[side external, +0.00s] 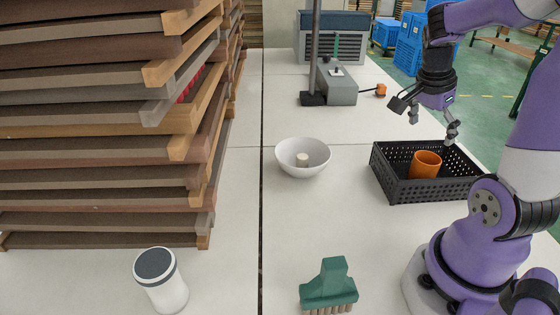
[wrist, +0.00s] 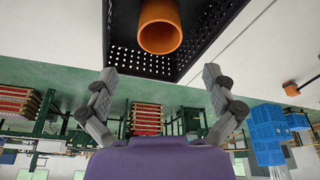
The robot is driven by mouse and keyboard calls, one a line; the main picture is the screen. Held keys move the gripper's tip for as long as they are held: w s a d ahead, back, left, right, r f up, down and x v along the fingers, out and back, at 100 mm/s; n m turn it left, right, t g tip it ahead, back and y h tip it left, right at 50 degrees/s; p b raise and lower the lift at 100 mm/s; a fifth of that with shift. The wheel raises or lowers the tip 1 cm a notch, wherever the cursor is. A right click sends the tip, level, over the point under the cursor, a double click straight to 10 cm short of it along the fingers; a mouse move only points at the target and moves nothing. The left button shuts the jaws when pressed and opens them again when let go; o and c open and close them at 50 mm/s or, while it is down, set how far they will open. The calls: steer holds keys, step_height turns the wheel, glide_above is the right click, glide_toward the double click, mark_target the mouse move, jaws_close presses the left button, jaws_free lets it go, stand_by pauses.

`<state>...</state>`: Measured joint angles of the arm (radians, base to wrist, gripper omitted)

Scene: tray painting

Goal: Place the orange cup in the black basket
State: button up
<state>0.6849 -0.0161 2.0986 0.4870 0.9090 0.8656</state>
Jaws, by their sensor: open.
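The orange cup (side external: 426,165) sits inside the black basket (side external: 425,192), a low perforated crate on the table. In the side view it looks upright, with its rim above the basket floor. My gripper (side external: 431,130) is above the basket, apart from the cup, with its fingers spread and nothing between them. The wrist view shows the cup (wrist: 160,27) and part of the basket (wrist: 124,58) beyond the open gripper (wrist: 160,82). The cup's lower part is hidden by the basket wall in the side view.
A green brush (side external: 329,283) and a white jar with a dark lid (side external: 168,290) are near the front. Stacked wooden trays (side external: 110,155) fill the left. Table between bowl and brush is clear.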

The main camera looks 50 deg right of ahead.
steer(key=w+a+r+n+t+y, duration=0.1)
steer(key=a+n+t, duration=0.1)
steer(key=a+n, duration=0.5)
steer(key=w+a+r+n+t+y, duration=0.1)
steer(key=w+a+r+n+t, duration=0.1)
steer(key=a+n, duration=0.6)
steer(key=w+a+r+n+t+y, duration=0.1)
steer(key=w+a+n+t, duration=0.1)
steer(key=a+n, duration=0.5)
steer(key=shift+a+r+t, duration=0.3)
steer(key=shift+a+t, duration=0.15)
steer(key=shift+t, duration=0.05)
